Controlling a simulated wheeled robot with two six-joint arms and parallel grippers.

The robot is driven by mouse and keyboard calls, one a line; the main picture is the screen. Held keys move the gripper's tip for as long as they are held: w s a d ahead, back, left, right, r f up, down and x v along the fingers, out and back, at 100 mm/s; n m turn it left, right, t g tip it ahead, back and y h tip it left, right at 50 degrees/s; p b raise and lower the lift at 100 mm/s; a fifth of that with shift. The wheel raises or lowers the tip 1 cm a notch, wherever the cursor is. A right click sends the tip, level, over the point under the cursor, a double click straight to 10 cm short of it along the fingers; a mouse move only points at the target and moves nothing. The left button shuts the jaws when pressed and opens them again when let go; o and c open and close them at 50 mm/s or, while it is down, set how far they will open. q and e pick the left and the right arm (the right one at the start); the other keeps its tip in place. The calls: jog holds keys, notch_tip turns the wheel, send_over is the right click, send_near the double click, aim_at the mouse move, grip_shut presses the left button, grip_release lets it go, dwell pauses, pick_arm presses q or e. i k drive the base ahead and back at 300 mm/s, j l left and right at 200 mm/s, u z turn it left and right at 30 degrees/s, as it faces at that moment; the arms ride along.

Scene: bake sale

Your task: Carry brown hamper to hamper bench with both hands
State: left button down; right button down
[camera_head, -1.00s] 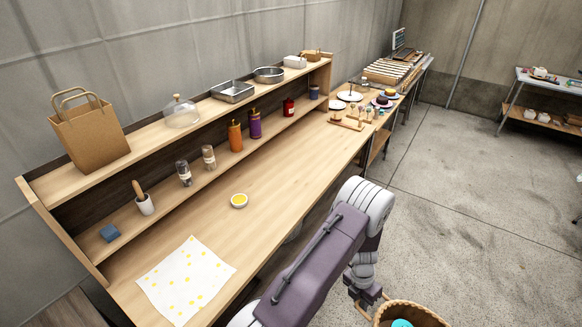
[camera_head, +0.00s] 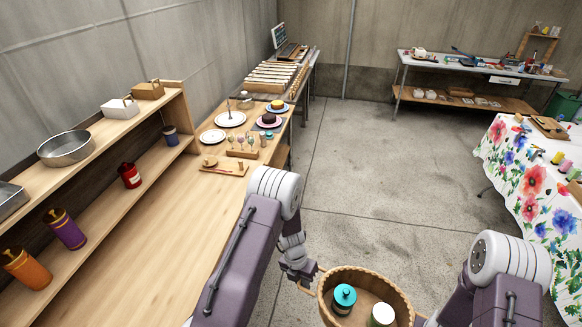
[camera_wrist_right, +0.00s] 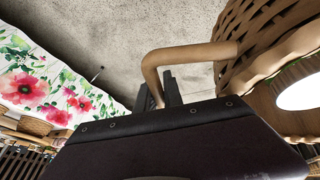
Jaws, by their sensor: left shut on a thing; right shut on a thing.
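The brown hamper (camera_head: 398,298) is a round wicker basket at the bottom of the head view. It holds a teal-lidded jar (camera_head: 344,296) and a jar with a white lid (camera_head: 382,315). My left gripper (camera_head: 312,275) is shut on the hamper's left handle. My right arm comes in from the right, and its gripper is hidden in the head view. In the right wrist view, the right gripper (camera_wrist_right: 168,92) is shut on the hamper's other handle (camera_wrist_right: 185,57), beside the woven wall (camera_wrist_right: 240,55). I cannot pick out the hamper bench for certain.
A wooden counter with shelves (camera_head: 190,215) runs along the left. A flower-cloth table (camera_head: 535,185) stands at the right. A grey table with a lower shelf (camera_head: 460,72) stands at the back. The concrete floor (camera_head: 375,150) between them is clear.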

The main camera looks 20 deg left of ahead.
aim_at(198, 222)
jog(key=i, duration=1.85)
jog(key=i+u, duration=0.2)
jog(key=u, duration=0.15)
jog(key=i+u, duration=0.15)
jog(key=u, duration=3.1)
jog(key=i, duration=0.95)
